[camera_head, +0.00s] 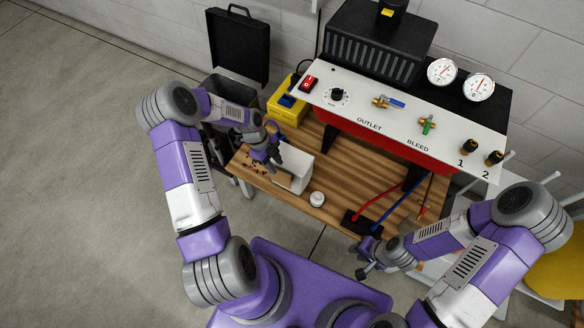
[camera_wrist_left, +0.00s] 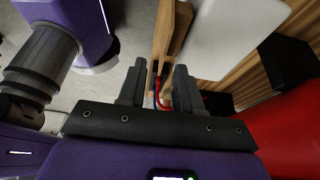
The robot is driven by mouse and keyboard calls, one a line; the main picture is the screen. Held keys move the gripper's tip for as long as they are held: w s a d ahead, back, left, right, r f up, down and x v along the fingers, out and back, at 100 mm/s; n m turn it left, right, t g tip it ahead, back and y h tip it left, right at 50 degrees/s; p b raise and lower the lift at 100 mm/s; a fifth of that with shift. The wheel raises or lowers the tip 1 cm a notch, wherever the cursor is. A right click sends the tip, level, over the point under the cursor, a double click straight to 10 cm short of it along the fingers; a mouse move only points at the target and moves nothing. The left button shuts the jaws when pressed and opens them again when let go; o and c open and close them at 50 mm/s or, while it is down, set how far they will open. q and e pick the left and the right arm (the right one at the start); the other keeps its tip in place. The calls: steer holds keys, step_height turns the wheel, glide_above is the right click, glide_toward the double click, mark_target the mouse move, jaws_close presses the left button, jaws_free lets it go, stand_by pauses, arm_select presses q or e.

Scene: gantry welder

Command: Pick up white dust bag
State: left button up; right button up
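A white block-shaped thing (camera_head: 293,170), which fits the white dust bag, stands on the wooden bench top near its left front part. My left gripper (camera_head: 272,156) is just left of it, and partly covers it. In the left wrist view the pale flat side of the white dust bag (camera_wrist_left: 225,35) is at upper right, beyond the fingers. My left gripper (camera_wrist_left: 157,88) is open there, with nothing held between the fingers. My right gripper (camera_head: 361,261) is open and empty by the bench's front edge, near the hoses.
The wooden bench (camera_head: 350,190) has a small white jar (camera_head: 317,199) at its front edge. Small brown bits (camera_head: 256,168) lie on the left. A red and white control panel (camera_head: 400,115) overhangs the back. Red and blue hoses (camera_head: 385,205) run at right. A yellow box (camera_head: 288,106) stands behind.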

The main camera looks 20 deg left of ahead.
mark_target(280, 172)
arm_select(q)
steer(key=x, duration=0.2)
steer(key=b+x, duration=0.1)
steer(key=x, duration=0.3)
steer(key=shift+w+a+f+b, duration=0.15)
steer(key=shift+w+a+b, duration=0.15)
steer(key=shift+b, duration=0.1)
jaws_close()
